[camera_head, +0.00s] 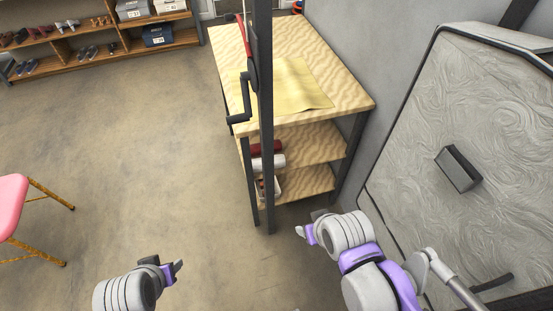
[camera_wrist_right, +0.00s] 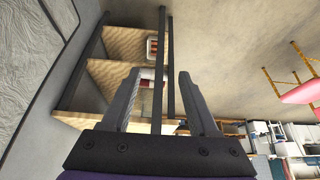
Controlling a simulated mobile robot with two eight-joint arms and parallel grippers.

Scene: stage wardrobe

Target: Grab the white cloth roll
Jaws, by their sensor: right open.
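The white cloth roll (camera_head: 270,162) lies on the middle shelf of the wooden table unit, just below a dark red roll (camera_head: 266,148). A dark upright post partly hides both. In the right wrist view, red and white rolls show small between the fingers, partly behind posts. My right gripper (camera_head: 304,230) is in front of the unit, below and right of the roll, apart from it. It is open and empty in the right wrist view (camera_wrist_right: 160,76). My left gripper (camera_head: 172,271) is low at the left, over bare floor, far from the roll; its finger gap is unclear.
The wooden table unit (camera_head: 300,52) has a yellow cloth (camera_head: 293,88) on top. A dark post (camera_head: 266,200) with a crank handle (camera_head: 240,100) stands before it. A grey textured panel (camera_head: 440,110) is at right, a pink stool (camera_head: 10,200) at left. Middle floor is clear.

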